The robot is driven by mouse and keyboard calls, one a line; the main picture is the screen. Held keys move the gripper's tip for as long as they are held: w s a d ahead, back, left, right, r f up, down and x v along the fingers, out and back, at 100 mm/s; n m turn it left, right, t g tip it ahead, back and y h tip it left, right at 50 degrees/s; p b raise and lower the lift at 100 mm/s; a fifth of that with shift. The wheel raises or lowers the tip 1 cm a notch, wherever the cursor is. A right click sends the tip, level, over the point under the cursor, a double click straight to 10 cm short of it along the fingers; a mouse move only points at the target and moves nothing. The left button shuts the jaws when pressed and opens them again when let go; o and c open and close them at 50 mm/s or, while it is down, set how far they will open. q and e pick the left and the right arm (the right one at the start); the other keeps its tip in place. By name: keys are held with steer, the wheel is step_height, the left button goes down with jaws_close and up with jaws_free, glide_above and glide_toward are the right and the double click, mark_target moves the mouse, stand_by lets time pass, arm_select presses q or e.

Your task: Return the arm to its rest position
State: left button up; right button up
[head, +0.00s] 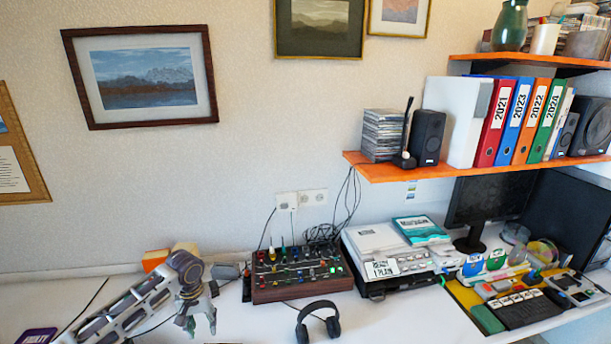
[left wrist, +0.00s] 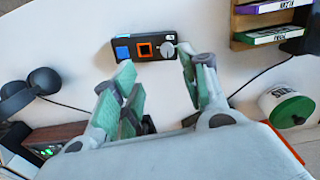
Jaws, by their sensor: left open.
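My left gripper (head: 199,322) hangs over the white desk at the lower left of the head view, its fingers pointing down. In the left wrist view its two green-padded fingers (left wrist: 156,68) are spread apart with nothing held between them. Beyond the fingertips lies a small black device (left wrist: 122,52) with a blue square, an orange-framed square and a round pale knob. The right fingertip overlaps the device's knob end in the picture; I cannot tell whether they touch. My right gripper is in neither view.
A mixer box (head: 300,274) with knobs and cables stands right of my left gripper, with black headphones (head: 318,322) in front. An orange shelf (head: 440,168) with discs and a speaker overhangs the desk at right. The white desk (head: 400,322) is clear at front centre.

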arm_select(q)
steer(key=s+d+f+m+t+h, duration=0.1)
steer(key=s+d+f+m, duration=0.1)
steer(key=s+d, duration=0.4)
steer(key=s+d+f+m+t+h, duration=0.1)
steer(key=s+d+f+m, duration=0.2)
steer(key=d, duration=0.5)
steer(key=shift+s+a+r+t+y, duration=0.45)
steer(key=shift+s+a+r, duration=0.55)
steer(key=shift+s, duration=2.35)
steer(key=shift+s+a+r+t+y, duration=0.4)
steer(key=shift+s+a+r, duration=0.55)
steer(key=shift+s, duration=2.4)
step_height(320, 180, down, 33)
steer(key=s+g, duration=0.2)
steer(key=s, duration=0.1)
steer(key=s+a+f, duration=0.1)
steer(key=s+f, duration=0.8)
steer(key=s, duration=0.2)
steer(key=s+a+f, duration=0.2)
steer(key=s+f, duration=0.8)
steer(key=s, duration=0.1)
steer(key=shift+a+f+m+g, duration=0.25)
steer(key=shift+a+m+g, duration=0.05)
steer(key=shift+m+g, duration=0.1)
